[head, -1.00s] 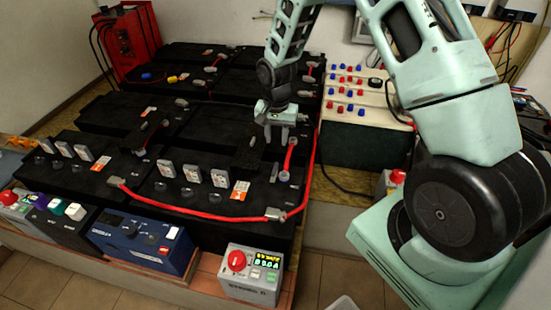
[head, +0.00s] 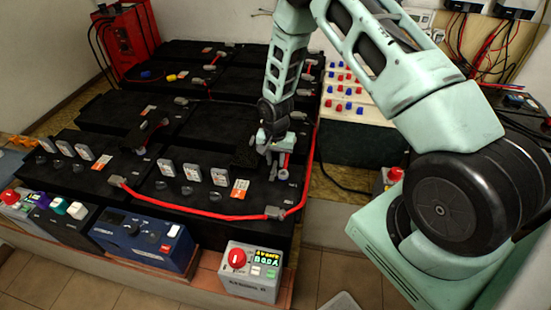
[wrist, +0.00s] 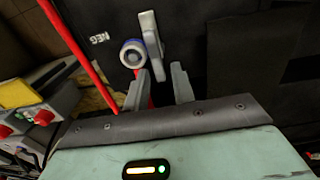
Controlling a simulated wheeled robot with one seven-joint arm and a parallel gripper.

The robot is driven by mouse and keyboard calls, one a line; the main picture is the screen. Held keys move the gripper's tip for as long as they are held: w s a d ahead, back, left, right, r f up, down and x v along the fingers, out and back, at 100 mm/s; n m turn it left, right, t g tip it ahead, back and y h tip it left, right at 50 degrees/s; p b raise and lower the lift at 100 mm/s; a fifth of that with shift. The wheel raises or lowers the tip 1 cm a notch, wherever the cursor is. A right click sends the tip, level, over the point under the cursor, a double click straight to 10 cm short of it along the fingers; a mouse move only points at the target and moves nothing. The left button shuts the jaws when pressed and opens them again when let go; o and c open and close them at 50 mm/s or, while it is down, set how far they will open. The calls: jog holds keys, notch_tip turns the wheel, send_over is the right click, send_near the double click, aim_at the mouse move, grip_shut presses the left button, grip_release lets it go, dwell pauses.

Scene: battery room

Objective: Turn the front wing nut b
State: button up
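At the front right battery's terminal, a grey round piece with a blue ring (wrist: 133,53) stands beside a grey winged or lever-like piece (wrist: 153,42). I cannot tell for sure which is wing nut b. In the head view the grey lever-like piece (head: 273,171) and the round piece (head: 283,175) show just below my gripper (head: 273,150). In the wrist view my gripper (wrist: 162,83) has its two grey fingers apart, with both pieces beyond the fingertips. No firm hold on either shows. Part of a short red cable is behind the fingers.
A long red cable (head: 190,212) runs along the front battery and up its right side. A grey box with a red knob (head: 250,272) and a blue box (head: 143,240) stand in front. A board with red and blue knobs (head: 346,95) is behind at right.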

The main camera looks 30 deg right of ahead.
grip_shut()
jog(key=n, duration=0.1)
jog(key=n+b, duration=0.1)
jog(key=n, duration=0.2)
jog(key=shift+w+a, duration=0.25)
jog(key=shift+a, duration=0.05)
jog(key=n, duration=0.2)
jog(key=n+b, duration=0.1)
jog(key=n, duration=0.1)
jog(key=shift+w+a+n, duration=0.1)
jog(key=shift+a+n, duration=0.2)
jog(key=shift+a, duration=0.1)
jog(key=n, duration=0.4)
jog(key=shift+a, duration=0.4)
jog(key=n, duration=0.5)
jog(key=shift+s+a, duration=0.3)
jog(key=shift+a, duration=0.05)
jog(key=shift+n, duration=0.3)
